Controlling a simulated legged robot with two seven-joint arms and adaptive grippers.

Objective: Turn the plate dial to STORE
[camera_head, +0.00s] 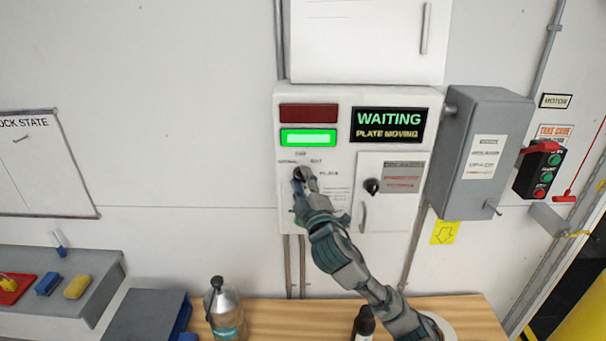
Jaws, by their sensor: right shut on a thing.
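The plate dial (299,171) is a small dark knob on the left part of the white control panel (345,150). Small printed labels surround it, too small to read surely apart from PLATE at its right. My right gripper (303,179) reaches up from below and is shut on the dial, hiding most of it, so its pointing direction cannot be told. The display (388,125) reads WAITING and PLATE MOVING. A green lamp (308,138) is lit below a dark red lamp (308,113). My left gripper is not in view.
A second black knob (372,186) sits on a small door right of my gripper. A grey box (484,155) juts out further right. A wooden bench (275,315) below holds a bottle (224,310) and a dark-capped bottle (364,322) close to my right arm.

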